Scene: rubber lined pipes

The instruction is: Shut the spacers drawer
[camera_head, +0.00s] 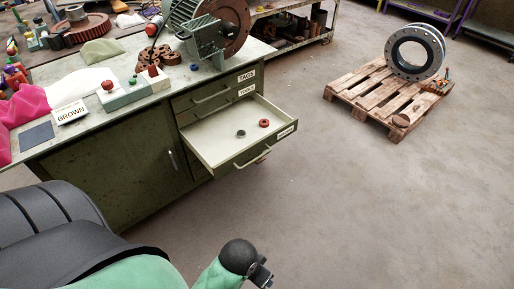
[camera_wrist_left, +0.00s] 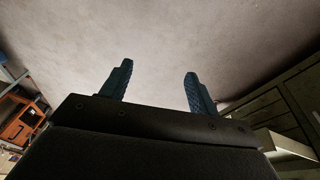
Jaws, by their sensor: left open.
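My right gripper is in neither view.
Two shut drawers sit above the open one, the top labelled TAGS (camera_head: 246,76). A cupboard door (camera_head: 120,165) is to the left. The floor right of the drawer is clear up to a pallet (camera_head: 365,95).

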